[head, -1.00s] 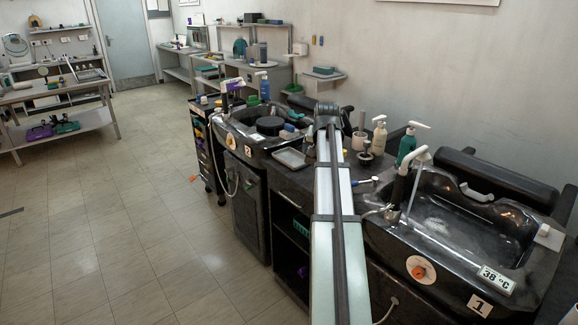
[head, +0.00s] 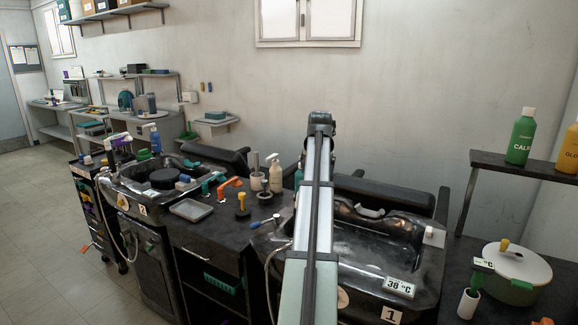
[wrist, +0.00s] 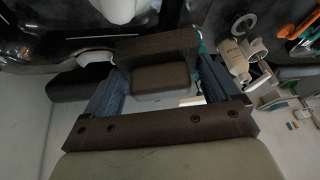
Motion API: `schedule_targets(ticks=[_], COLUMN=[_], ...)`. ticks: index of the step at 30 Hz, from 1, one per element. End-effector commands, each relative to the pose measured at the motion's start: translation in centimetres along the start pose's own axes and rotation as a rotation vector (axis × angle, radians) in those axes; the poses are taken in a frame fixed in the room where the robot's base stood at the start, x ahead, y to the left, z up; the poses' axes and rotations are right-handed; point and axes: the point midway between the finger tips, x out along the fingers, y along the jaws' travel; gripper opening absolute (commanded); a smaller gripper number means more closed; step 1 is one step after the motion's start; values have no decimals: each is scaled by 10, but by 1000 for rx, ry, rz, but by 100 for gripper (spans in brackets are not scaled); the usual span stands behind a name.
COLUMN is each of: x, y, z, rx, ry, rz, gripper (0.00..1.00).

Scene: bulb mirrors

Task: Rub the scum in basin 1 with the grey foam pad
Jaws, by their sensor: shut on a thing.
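Basin 1 (head: 425,277), black and glossy, stands right of the middle in the head view, with a "1" label on its front. Pale streaks (head: 365,252) show on its inner floor; my arm hides its left part. My gripper (wrist: 158,82) shows in the wrist view, its two blue fingers shut on a dark block with a paler lower layer. I take this block to be the grey foam pad (wrist: 160,77); it looks brownish-dark in the shade. In the head view the gripper and pad are hidden behind my arm. I cannot tell whether the pad touches the basin.
A white block (head: 434,237) sits on basin 1's right rim, and a 38 °C display (head: 399,287) on its front. Basin 2 (head: 125,195) is at the left. Bottles, an orange-handled tool (head: 230,185) and a tray (head: 191,209) stand between. A lidded pot (head: 515,275) is at the right.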

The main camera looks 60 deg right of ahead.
Motion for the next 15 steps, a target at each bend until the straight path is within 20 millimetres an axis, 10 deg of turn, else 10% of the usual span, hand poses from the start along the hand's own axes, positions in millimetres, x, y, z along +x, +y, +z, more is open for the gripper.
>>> schedule_targets(ticks=[15], x=[119], y=[152], z=[28], rx=[427], ry=[-11], rz=[250], gripper=[60])
